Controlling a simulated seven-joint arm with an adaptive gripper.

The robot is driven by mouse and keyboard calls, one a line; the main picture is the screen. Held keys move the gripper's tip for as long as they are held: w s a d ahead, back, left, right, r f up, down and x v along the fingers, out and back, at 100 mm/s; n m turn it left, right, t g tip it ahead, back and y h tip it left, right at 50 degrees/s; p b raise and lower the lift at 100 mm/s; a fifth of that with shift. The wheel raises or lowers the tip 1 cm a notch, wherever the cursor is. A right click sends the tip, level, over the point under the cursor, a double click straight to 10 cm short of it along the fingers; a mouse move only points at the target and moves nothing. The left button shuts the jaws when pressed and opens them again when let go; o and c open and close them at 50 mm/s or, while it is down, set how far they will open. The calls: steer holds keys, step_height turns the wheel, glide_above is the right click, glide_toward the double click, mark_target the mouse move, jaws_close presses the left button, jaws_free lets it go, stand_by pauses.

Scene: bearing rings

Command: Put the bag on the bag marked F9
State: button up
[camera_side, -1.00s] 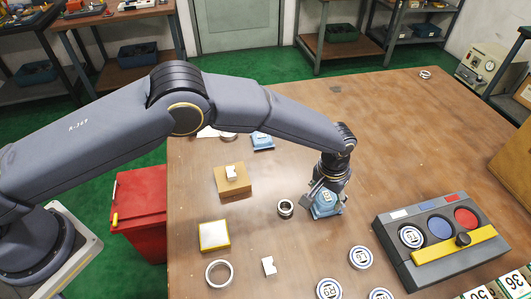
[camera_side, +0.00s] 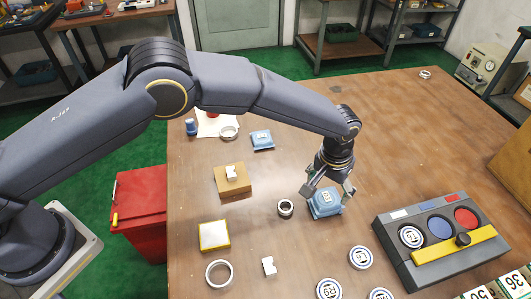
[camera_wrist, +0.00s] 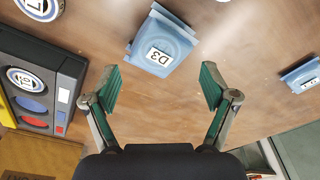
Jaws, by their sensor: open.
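A light blue bag marked D3 (camera_wrist: 162,51) lies on the table ahead of my fingertips in the wrist view. It also shows in the side view (camera_side: 326,197). Blue edges show beneath it, as if it rests on another blue bag (camera_side: 326,213) whose label is hidden. My gripper (camera_side: 329,186) is above this pile with its fingers spread. In the wrist view the gripper (camera_wrist: 160,82) is empty and apart from the bag. Another blue bag (camera_side: 262,139) lies farther back on the table; it also shows at the wrist view's right edge (camera_wrist: 302,74), its label unreadable. I cannot read F9 anywhere.
A dark metal ring (camera_side: 285,207) stands just left of the pile. A grey box with coloured round recesses and a yellow bar (camera_side: 455,245) is at the right. A brown box (camera_side: 233,181) is at the left. Labelled discs (camera_side: 361,257) lie in front.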

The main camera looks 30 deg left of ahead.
mark_target(323, 201)
step_height(323, 201, up, 8)
steer(key=f, duration=0.1)
steer(key=s+a+r+n+t+h, duration=0.1)
steer(key=s+a+r, duration=0.2)
steer(key=a+r, duration=0.75)
steer(key=s+a+r+t, duration=0.1)
steer(key=s+a+r, duration=0.2)
steer(key=a+r, duration=0.7)
steer(key=s+a+t+y, duration=0.1)
steer(key=s+a+t, duration=0.1)
steer(key=s+a, duration=1.3)
steer(key=s, duration=0.4)
steer(key=shift+s+a+f+n, duration=0.15)
steer(key=shift+a+f+n, duration=0.2)
steer(key=shift+a+n, duration=0.05)
